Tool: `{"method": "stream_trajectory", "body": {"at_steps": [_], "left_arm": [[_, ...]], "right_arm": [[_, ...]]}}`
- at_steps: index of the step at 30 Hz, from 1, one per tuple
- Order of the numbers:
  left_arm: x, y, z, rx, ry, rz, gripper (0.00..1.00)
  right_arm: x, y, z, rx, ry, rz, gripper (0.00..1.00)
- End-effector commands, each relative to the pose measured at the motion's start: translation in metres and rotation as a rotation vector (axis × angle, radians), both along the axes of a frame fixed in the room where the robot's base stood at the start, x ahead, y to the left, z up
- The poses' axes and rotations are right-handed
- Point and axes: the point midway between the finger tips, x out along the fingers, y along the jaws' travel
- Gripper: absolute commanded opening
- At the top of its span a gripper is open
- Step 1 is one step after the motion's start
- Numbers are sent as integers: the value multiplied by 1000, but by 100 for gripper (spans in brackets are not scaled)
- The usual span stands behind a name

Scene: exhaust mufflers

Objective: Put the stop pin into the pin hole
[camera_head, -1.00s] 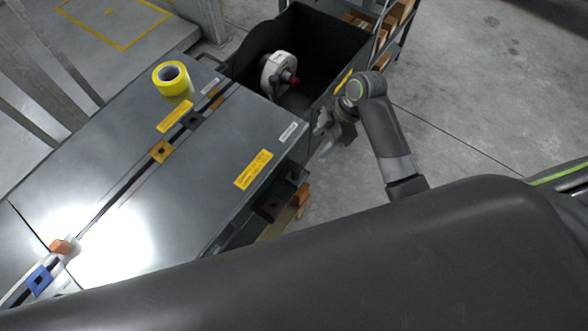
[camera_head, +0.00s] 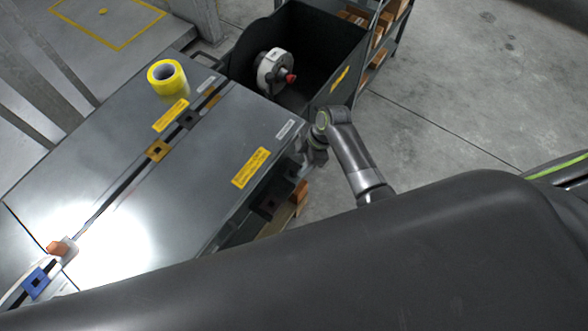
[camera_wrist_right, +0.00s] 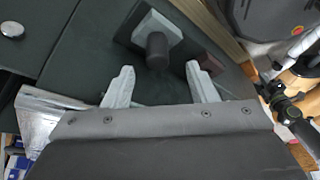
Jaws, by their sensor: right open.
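My right gripper (camera_wrist_right: 160,84) is open and empty in the right wrist view, its two pale fingers spread apart. A dark cylindrical pin (camera_wrist_right: 157,47), likely the stop pin, stands out from a grey block (camera_wrist_right: 155,28) just beyond the fingertips, roughly between them. In the head view the right gripper (camera_head: 317,152) is beside the table's right end, its fingers hard to make out. Square blocks with dark openings sit along the table's slot: an orange one (camera_head: 158,150), a dark one (camera_head: 188,119) and a blue one (camera_head: 37,283). I cannot tell which is the pin hole. My left gripper is out of view.
The grey table (camera_head: 215,150) carries a yellow tape roll (camera_head: 167,78) and an orange piece (camera_head: 58,248). Dark brackets (camera_head: 268,203) project from its right side. Behind is a black bin (camera_head: 325,55) holding a white round part (camera_head: 270,72). Floor at right is clear.

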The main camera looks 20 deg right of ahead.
Motion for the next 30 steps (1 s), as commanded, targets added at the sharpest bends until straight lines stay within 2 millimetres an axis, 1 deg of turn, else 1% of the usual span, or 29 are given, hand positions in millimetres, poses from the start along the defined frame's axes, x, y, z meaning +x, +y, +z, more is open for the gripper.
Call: {"method": "stream_trajectory", "body": {"at_steps": [10, 14, 21, 24, 30], "left_arm": [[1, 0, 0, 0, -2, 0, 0], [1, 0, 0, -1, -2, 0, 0], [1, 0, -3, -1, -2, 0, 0], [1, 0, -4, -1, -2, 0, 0], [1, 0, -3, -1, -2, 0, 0]], "right_arm": [[0, 1, -3, 0, 2, 0, 52], [2, 7, -15, 1, 3, -1, 52], [5, 18, -41, 1, 3, -1, 52], [5, 20, -46, 0, 2, -1, 52], [6, 21, -47, 0, 0, -1, 52]]}}
